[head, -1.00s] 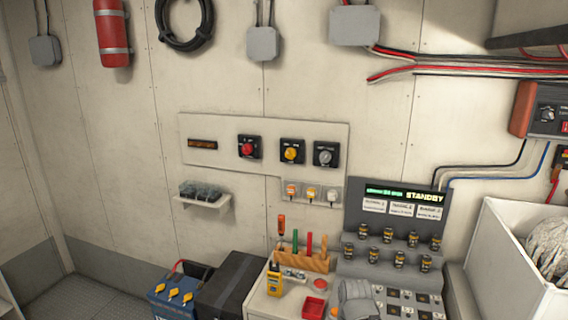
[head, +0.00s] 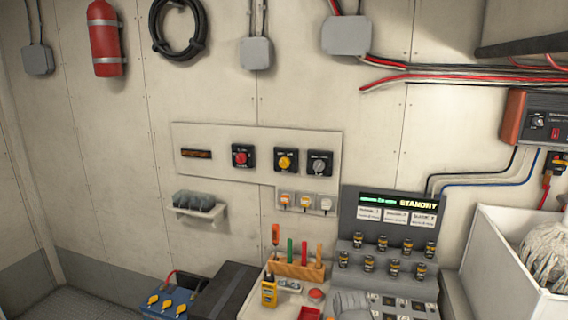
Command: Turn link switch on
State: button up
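A pale wall panel (head: 217,139) carries three square black rotary switches in a row. The left switch has a red knob (head: 241,158), the middle one a yellow knob (head: 285,161), and the right one a grey knob (head: 318,165). Their labels are too small to read, so I cannot tell which is the link switch or how each is set. A small dark display with orange marks (head: 197,153) is at the panel's left. Below are two orange buttons or caps (head: 285,199) and a whitish one (head: 326,204). My gripper is not recognisable in view.
A small shelf (head: 194,210) with dark items juts from the wall below the panel. A white bin (head: 486,260) with rope is right.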

aim_at(284, 162)
jog(key=u, duration=0.05)
jog(key=k, duration=0.65)
jog(key=u, duration=0.45)
jog(key=i, duration=0.7)
jog(key=u, duration=0.45)
jog(key=i, duration=0.7)
jog(key=z, duration=0.4)
